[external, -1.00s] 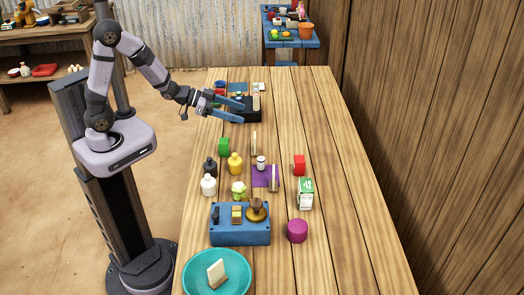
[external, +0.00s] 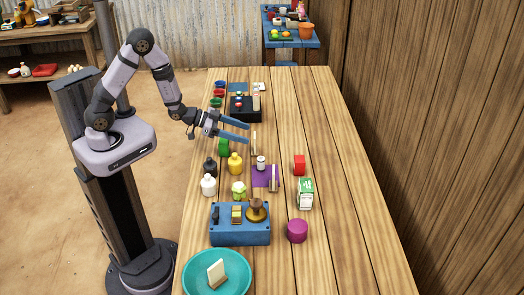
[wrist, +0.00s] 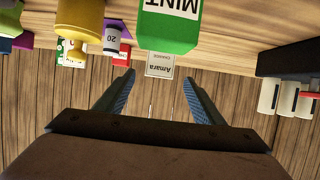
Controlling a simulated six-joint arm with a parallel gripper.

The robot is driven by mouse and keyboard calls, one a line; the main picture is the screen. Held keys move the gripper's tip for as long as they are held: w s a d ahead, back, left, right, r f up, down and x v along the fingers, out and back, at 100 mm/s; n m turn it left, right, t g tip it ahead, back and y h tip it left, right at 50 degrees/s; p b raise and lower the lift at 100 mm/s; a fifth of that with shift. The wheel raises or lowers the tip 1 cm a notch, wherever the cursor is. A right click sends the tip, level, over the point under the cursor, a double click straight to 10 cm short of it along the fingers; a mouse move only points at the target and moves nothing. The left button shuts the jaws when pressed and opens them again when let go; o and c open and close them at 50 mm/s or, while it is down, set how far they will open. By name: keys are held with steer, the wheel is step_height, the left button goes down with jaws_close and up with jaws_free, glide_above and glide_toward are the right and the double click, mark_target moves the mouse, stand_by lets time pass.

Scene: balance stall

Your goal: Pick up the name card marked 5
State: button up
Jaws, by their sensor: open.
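My gripper (external: 246,132) is open and empty, with its two blue fingers pointing across the table just behind the green block. A pale upright name card (external: 254,144) stands near the fingertips. In the wrist view a card reading "Amara" (wrist: 160,64) appears upside down between the open fingers (wrist: 158,76), apart from them. Other cards stand by the purple mat (external: 274,178), on the teal plate (external: 216,272) and by the black box (external: 256,102). No 5 is legible on any card.
A green block (external: 224,147) marked MINT in the wrist view (wrist: 170,27) sits close to the gripper. A black box (external: 238,115) lies behind. The table's right side is mostly clear.

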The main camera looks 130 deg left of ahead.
steer(key=shift+p+x, duration=0.9)
steer(key=shift+x, duration=1.95)
steer(key=shift+r, duration=0.1)
steer(key=c, duration=1.4)
steer(key=shift+r, duration=0.15)
steer(key=shift+r+b, duration=0.35)
steer(key=shift+r, duration=4.5)
